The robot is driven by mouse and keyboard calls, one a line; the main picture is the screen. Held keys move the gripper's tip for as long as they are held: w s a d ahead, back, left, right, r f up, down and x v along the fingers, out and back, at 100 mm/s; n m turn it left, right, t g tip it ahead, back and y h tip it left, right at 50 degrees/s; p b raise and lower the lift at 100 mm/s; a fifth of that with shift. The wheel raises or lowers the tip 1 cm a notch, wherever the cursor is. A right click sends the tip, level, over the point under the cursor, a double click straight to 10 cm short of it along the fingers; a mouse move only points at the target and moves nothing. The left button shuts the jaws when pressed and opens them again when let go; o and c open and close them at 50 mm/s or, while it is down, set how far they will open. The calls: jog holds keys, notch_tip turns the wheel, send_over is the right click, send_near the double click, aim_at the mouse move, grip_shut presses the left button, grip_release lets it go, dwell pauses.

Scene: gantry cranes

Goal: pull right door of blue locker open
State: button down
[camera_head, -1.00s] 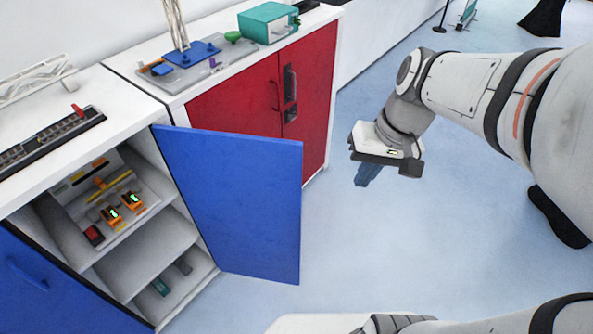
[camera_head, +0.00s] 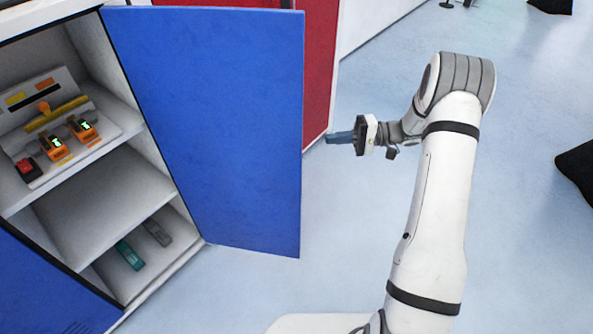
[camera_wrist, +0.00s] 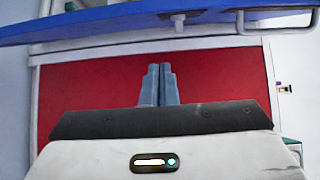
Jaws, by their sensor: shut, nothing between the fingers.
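The right door (camera_head: 215,120) of the blue locker stands swung well open in the head view, its blue face toward me. My gripper (camera_head: 332,138) is to the right of the door's free edge, apart from it, and points left. Its fingers are shut and empty. In the wrist view the shut fingers (camera_wrist: 159,84) stand before a red panel, and the door's edge (camera_wrist: 130,24) with its handle (camera_wrist: 275,22) crosses the top of the picture. The handle is hidden in the head view.
The locker's shelves (camera_head: 105,210) hold orange devices (camera_head: 68,143), a red block (camera_head: 27,168) and small teal and grey items. The left blue door (camera_head: 40,290) shows at the lower left. A red cabinet (camera_head: 318,70) stands behind.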

aim_at(299, 154)
jog(key=shift+y, duration=0.3)
jog(key=shift+s+a+f+b, duration=0.35)
jog(key=shift+s+a+b, duration=0.25)
jog(key=shift+a, duration=1.1)
jog(key=shift+s+a+f+b, duration=0.45)
jog(key=shift+s+a, duration=0.2)
jog(key=shift+a, duration=1.05)
jog(key=shift+s+a+f+b, duration=0.3)
jog(key=shift+s+a+b, duration=0.3)
jog(key=shift+a, duration=1.1)
